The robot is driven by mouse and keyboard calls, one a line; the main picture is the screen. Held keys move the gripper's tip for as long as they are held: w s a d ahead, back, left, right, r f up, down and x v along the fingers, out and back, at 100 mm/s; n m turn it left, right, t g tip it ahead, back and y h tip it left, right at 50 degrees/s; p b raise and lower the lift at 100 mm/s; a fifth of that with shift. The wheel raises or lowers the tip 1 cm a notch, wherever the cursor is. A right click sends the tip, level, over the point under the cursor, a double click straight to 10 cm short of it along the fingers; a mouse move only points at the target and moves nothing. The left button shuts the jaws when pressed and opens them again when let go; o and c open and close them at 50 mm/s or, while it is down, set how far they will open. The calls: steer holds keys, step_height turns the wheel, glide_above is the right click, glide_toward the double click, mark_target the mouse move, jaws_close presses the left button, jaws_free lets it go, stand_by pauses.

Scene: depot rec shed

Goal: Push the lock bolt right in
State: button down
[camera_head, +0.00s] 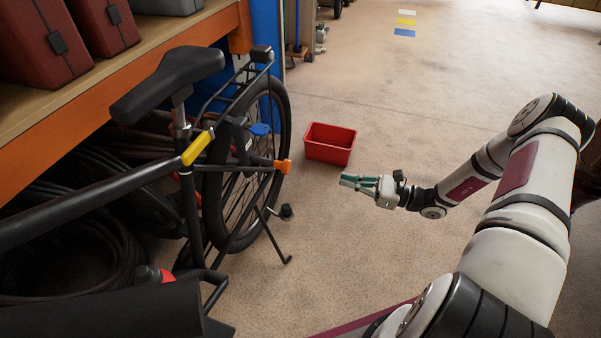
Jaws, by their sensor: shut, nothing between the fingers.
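A black bicycle stands at the left, with its saddle (167,82) and rear wheel (245,165) in view. An orange block (283,166) sticks out to the right near the wheel's hub. A blue piece (260,129) sits higher up beside the wheel, and a yellow part (197,149) is on the frame below the saddle. I cannot tell for sure which of these coloured parts is the lock bolt. My gripper (346,181) has teal fingers, is shut and empty, and points left towards the bicycle. It is right of the orange block, apart from it.
A red open bin (330,144) stands on the floor behind my gripper. An orange-edged shelf (120,95) with red cases (40,45) is behind the bicycle. The kickstand (275,238) reaches the floor below the wheel. Floor around my gripper is clear.

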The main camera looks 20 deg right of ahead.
stand_by(0.3)
steer(key=b, duration=0.4)
glide_toward(277, 164)
steer(key=w+a, duration=0.2)
steer(key=w, duration=0.1)
steer(key=shift+f, duration=0.35)
steer(key=shift+a, duration=0.1)
steer(key=p+x, duration=0.1)
steer(key=x, duration=0.7)
steer(key=shift+w+f, duration=0.15)
steer(key=shift+f, duration=0.15)
steer(key=shift+s+d, duration=0.25)
steer(key=shift+d, duration=0.25)
steer(key=p+v, duration=0.3)
steer(key=v, duration=1)
